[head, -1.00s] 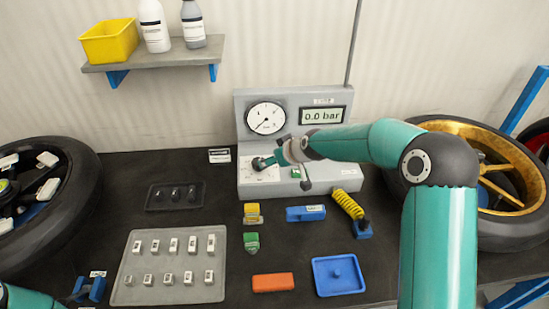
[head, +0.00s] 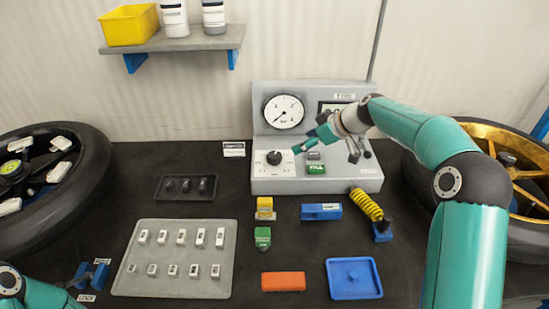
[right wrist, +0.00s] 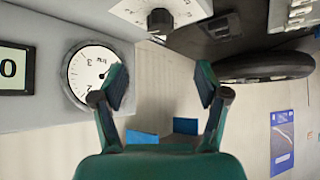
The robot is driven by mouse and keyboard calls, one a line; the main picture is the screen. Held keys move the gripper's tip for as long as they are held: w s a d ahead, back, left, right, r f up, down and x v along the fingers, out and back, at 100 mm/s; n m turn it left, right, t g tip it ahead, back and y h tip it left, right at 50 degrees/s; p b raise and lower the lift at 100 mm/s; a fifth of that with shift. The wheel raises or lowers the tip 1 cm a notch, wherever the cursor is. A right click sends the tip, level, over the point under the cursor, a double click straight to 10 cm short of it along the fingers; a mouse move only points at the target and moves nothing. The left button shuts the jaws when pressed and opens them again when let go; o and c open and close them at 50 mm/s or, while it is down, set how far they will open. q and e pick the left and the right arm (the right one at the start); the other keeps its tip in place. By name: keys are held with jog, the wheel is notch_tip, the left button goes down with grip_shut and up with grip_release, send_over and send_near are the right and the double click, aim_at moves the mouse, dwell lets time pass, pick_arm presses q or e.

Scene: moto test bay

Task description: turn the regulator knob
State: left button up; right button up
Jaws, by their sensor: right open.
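The regulator knob (head: 274,157) is a dark round knob on a white dial plate at the left of the grey test unit (head: 262,187). In the right wrist view the knob (right wrist: 160,20) shows at the top, beyond the fingertips. My right gripper (head: 298,148) is just right of the knob, apart from it. In the right wrist view its two fingers (right wrist: 162,82) are spread with nothing between them. The round gauge (head: 283,111) has its needle at the lower left. My right arm partly covers the digital display (head: 328,107). Only my left arm's links show, bottom left.
A green button (head: 316,169) sits right of the knob. A yellow spring (head: 366,204), blue block (head: 321,212), orange block (head: 283,282) and blue tray (head: 333,292) lie in front. A grey tray (head: 150,288) holds small pieces. Wheels flank the bench; a shelf (head: 170,42) hangs above.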

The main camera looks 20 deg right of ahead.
aim_at(276, 155)
jog(key=p+x, duration=0.4)
jog(key=x, duration=1.1)
